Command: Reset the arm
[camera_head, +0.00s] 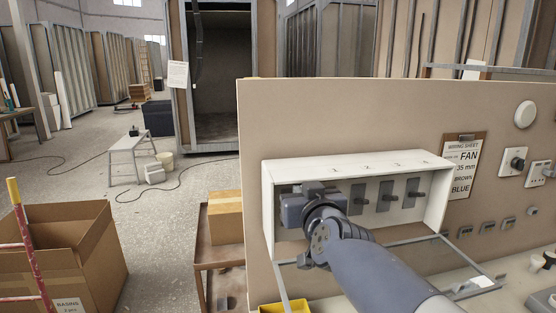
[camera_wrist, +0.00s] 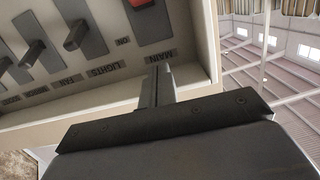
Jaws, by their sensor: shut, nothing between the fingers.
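My gripper (camera_head: 300,205) is inside the left end of a white breaker box (camera_head: 350,168) in the head view. Its fingers are shut and empty. In the wrist view the gripper (camera_wrist: 158,80) points at the "MAIN" label, near the red-tipped main switch (camera_wrist: 138,3). I cannot tell whether the fingers touch the box. Dark switches marked "LIGHTS" (camera_wrist: 78,36) and "FAN" (camera_wrist: 33,53) stand beside it. In the head view the gripper hides the left switches, while several dark switches (camera_head: 384,195) show to its right.
The box sits on a beige panel (camera_head: 256,120) with its clear cover (camera_head: 420,262) hanging open below. A wiring sheet (camera_head: 465,165), sockets and a round white fitting (camera_head: 525,114) are to the right. A cardboard box (camera_head: 75,250) stands at the left. Open floor lies beyond.

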